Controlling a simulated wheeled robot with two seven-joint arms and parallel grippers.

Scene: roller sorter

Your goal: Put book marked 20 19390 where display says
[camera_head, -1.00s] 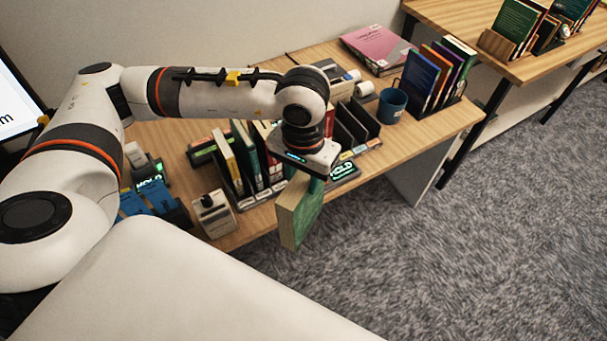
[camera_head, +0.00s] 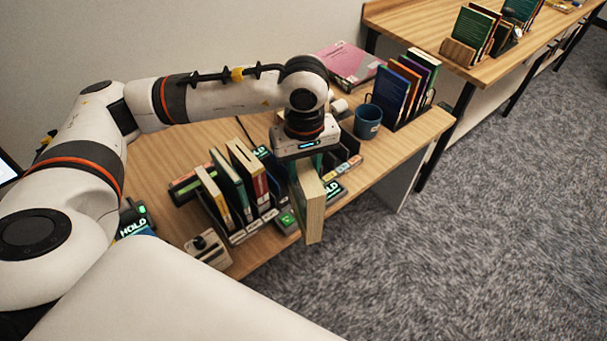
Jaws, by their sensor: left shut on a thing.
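My left gripper (camera_head: 306,158) is shut on a green book (camera_head: 312,200) with pale page edges. The book hangs below the gripper, roughly upright, near the front edge of the wooden table. Its marking cannot be read from here. A sorter rack with several standing books (camera_head: 232,190) is just left of the held book. A small display reading HOLD (camera_head: 132,229) stands at the table's left end, and another lit display (camera_head: 333,189) is partly hidden behind the held book. My right gripper is not in view.
A blue mug (camera_head: 367,121) and a rack of coloured books (camera_head: 403,88) stand at the table's right. A pink book (camera_head: 350,64) lies at the back. A grey device (camera_head: 208,250) sits at the front edge. A second table (camera_head: 425,20) is farther right.

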